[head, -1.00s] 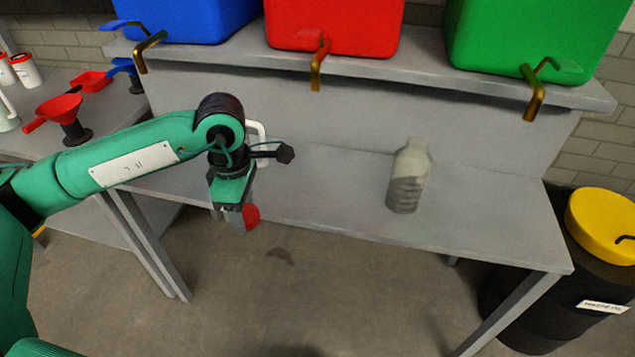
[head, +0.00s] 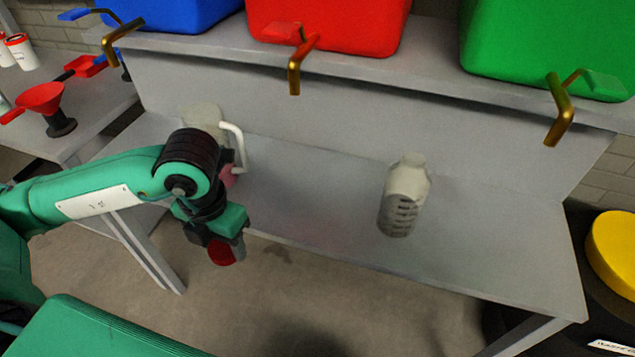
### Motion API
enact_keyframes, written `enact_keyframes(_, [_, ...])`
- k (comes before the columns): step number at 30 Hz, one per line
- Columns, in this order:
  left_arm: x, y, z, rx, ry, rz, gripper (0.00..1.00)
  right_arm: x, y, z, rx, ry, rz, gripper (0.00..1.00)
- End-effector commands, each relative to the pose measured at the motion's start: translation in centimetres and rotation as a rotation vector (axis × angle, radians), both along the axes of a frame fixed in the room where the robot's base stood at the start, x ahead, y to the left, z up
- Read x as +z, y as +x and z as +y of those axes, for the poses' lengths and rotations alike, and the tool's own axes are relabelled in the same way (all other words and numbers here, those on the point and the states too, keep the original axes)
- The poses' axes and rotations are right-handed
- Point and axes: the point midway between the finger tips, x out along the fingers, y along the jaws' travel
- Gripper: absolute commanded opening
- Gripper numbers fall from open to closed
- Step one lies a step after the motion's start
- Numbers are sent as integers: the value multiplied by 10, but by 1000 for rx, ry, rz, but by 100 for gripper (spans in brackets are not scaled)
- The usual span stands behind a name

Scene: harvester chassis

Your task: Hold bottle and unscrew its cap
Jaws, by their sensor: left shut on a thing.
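A pale, translucent bottle (head: 404,195) with dark markings and a grey lower part stands upright on the grey bench (head: 320,215), right of the middle. No cap shows on its pale neck. My left gripper (head: 226,248) is shut on a small round red cap (head: 221,252), in front of the bench's front edge and well to the left of the bottle. The fingers hide part of the cap. My right gripper is not in view.
A pale jug (head: 236,150) with a white handle stands behind my left wrist, partly hidden. Blue, red (head: 330,25) and green (head: 545,50) containers with taps sit on the shelf above. A red funnel (head: 40,97) stands on the left table. A yellow-lidded drum (head: 612,250) stands at right.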

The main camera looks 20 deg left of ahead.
Motion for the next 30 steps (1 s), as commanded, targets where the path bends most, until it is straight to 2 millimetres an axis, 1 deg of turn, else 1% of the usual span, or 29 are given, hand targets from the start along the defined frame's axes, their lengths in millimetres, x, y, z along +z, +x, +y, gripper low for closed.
enact_keyframes(2, [0,-3,1,35,2,0,23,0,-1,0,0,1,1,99])
enact_keyframes(4, [0,-1,1,55,1,-1,23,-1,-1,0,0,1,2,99])
enact_keyframes(7, [1,14,0,64,0,-1,23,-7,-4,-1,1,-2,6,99])
enact_keyframes(21, [1,137,-4,62,0,0,23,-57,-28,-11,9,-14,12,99])
enact_keyframes(27, [1,181,-6,62,0,-1,23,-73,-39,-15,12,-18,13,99])
enact_keyframes(29, [1,191,-6,61,1,0,23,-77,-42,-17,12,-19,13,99])
enact_keyframes(30, [-6,193,-5,60,4,4,23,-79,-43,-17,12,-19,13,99])
